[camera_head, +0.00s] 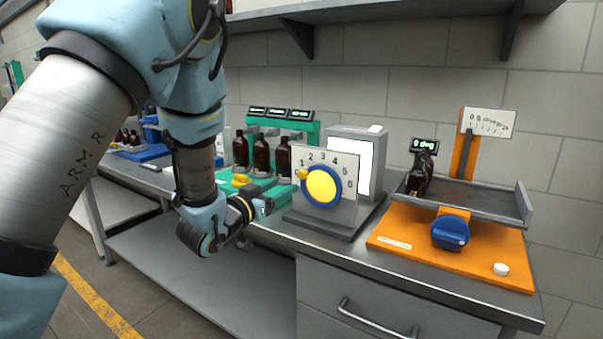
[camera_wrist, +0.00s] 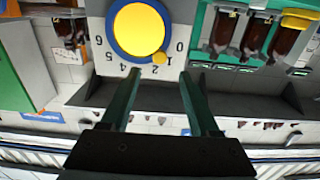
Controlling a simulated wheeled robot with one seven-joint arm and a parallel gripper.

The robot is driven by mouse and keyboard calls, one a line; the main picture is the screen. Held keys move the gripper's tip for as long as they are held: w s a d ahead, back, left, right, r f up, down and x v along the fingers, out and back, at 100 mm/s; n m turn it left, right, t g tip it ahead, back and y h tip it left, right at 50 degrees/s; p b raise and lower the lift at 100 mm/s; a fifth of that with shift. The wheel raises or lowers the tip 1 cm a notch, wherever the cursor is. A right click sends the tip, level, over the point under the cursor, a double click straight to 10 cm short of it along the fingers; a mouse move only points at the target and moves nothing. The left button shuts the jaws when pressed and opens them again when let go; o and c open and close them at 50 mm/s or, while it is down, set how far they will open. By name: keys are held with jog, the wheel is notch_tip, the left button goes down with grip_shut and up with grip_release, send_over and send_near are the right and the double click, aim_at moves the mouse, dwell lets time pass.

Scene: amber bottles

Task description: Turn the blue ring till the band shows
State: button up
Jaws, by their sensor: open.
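The blue ring (camera_head: 333,199) surrounds a yellow disc (camera_head: 321,186) on a pale upright panel (camera_head: 347,163) printed with numbers. A small yellow nub (camera_head: 302,174) sits on the ring's left edge by the 1. In the wrist view the blue ring (camera_wrist: 113,42) appears upside down, with the nub (camera_wrist: 160,58) between the 1 and 2. My gripper (camera_head: 264,207) is left of the panel in the head view. In the wrist view its fingers (camera_wrist: 160,76) are open and empty, apart from the ring. I cannot make out a separate band.
A green rack with brown bottles (camera_head: 261,153) stands behind left. A grey box with a white screen (camera_head: 366,160) is behind the panel. At right, an orange base (camera_head: 400,245) carries a blue knob (camera_head: 450,232), a tilted tray and a bottle (camera_head: 419,175). A drawer handle (camera_head: 372,326) juts out in front.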

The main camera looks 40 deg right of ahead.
aim_at(300, 175)
jog(key=p+x, duration=0.4)
jog(key=x, duration=0.6)
jog(key=shift+d, duration=0.2)
jog(key=shift+r, duration=0.1)
grip_shut()
